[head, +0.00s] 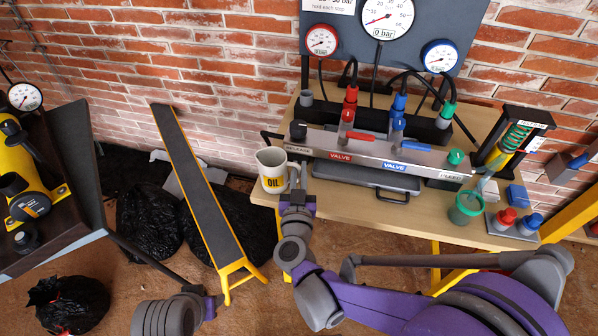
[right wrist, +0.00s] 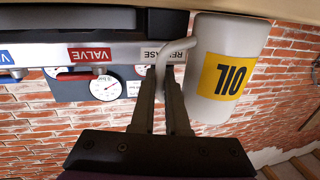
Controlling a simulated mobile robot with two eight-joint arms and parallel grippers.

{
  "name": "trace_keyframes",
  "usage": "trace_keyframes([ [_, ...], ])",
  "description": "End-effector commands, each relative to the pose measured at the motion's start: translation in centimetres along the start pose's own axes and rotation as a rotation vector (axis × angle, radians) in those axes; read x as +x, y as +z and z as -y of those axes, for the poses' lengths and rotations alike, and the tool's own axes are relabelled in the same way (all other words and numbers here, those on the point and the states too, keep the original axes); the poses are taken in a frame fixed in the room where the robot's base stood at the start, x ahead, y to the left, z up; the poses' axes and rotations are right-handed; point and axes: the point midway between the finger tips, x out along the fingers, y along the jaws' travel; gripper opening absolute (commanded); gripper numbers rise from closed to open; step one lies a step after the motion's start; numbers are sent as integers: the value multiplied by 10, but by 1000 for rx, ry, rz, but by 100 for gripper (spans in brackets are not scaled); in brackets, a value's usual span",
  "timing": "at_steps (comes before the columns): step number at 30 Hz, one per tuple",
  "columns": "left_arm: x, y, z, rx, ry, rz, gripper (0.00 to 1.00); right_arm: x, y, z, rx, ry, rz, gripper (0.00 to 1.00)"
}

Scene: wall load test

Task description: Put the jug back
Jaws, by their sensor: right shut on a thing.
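The jug (head: 271,180) is off-white with a yellow OIL label. In the head view it is upright at the left end of the workbench (head: 345,205), by the front corner. My right gripper (head: 299,178) is shut on its handle, on the jug's right side. In the right wrist view, which is upside down, the jug (right wrist: 226,65) stands right of my right gripper (right wrist: 161,75), and the handle (right wrist: 180,45) passes between the fingers. I cannot tell whether its base touches the bench. My left gripper (head: 213,303) is low at the left, its fingers unclear.
A grey valve manifold (head: 375,152) with coloured valves stands right of the jug. Pressure gauges hang behind it. A green cup (head: 467,208) and a spring stand (head: 510,138) are at the bench's right. A long yellow-edged ramp (head: 195,185) and black bags (head: 148,222) lie left.

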Motion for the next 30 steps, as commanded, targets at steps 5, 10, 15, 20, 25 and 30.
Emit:
trace_keyframes([
  [5, -1, 0, 0, 0, 0, 0, 50, 0, -1, 0, 0, 0, -1, 0],
  [10, 3, 1, 0, 0, 0, 1, 50, 0, 4, 0, 0, 0, 0, 0],
  [15, 2, 1, 0, 0, 0, 1, 50, 0, 3, 0, 0, 0, 0, 40],
  [20, 2, 1, 0, 0, 0, 1, 50, 0, 2, 0, 0, 0, 0, 43],
  [25, 1, 0, 0, 0, 0, 0, 50, 0, 1, 0, 0, 0, -1, 43],
  [30, -2, -1, 0, 0, 0, -1, 50, -15, -1, 1, 0, -3, 0, 43],
])
